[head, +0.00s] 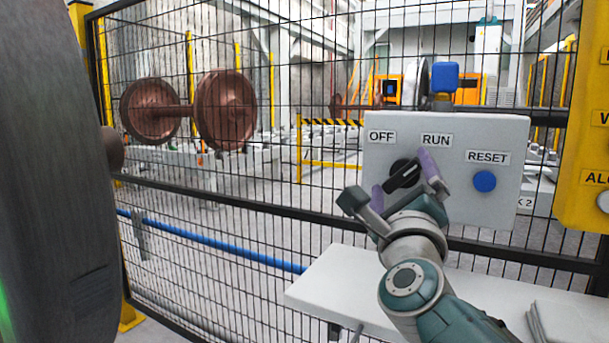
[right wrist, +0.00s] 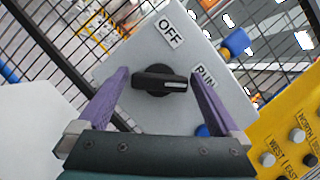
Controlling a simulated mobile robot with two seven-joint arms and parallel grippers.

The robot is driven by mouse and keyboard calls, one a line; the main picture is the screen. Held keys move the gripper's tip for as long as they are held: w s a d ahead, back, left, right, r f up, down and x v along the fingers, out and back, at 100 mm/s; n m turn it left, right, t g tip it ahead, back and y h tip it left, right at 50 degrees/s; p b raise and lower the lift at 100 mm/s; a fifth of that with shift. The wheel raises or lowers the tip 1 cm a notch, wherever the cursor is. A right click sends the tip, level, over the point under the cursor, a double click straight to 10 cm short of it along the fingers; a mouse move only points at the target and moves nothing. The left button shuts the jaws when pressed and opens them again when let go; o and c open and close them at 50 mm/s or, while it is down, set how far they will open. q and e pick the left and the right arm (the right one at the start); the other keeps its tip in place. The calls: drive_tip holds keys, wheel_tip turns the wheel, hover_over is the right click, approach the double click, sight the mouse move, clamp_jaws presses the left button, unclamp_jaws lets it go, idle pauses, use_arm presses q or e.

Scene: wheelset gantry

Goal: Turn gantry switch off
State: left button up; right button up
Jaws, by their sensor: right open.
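The gantry switch is a black rotary knob (head: 403,174) on a light grey panel box (head: 380,122), between OFF and RUN labels. Its bar is tilted up to the right, toward RUN. In the right wrist view the knob (right wrist: 158,79) has a white mark at its RUN end. My right gripper (head: 403,180) is open in front of the knob, with a purple finger on either side. In the right wrist view the fingers (right wrist: 160,77) show gaps to the knob; whether their tips reach its depth is unclear. My left gripper is not in view.
A blue RESET button (head: 484,181) sits right of the knob, and a blue knob (head: 445,78) tops the box. A yellow control box (head: 585,145) stands at the right. A wire fence and white shelf (head: 335,283) are close by. Wheelsets (head: 225,110) stand behind the fence.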

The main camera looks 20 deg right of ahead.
drive_tip(key=shift+w+d+r, duration=0.15)
drive_tip(key=shift+w+d, duration=0.2)
drive_tip(key=shift+w, duration=0.15)
drive_tip(key=c, duration=1.1)
drive_tip(key=shift+c, duration=0.2)
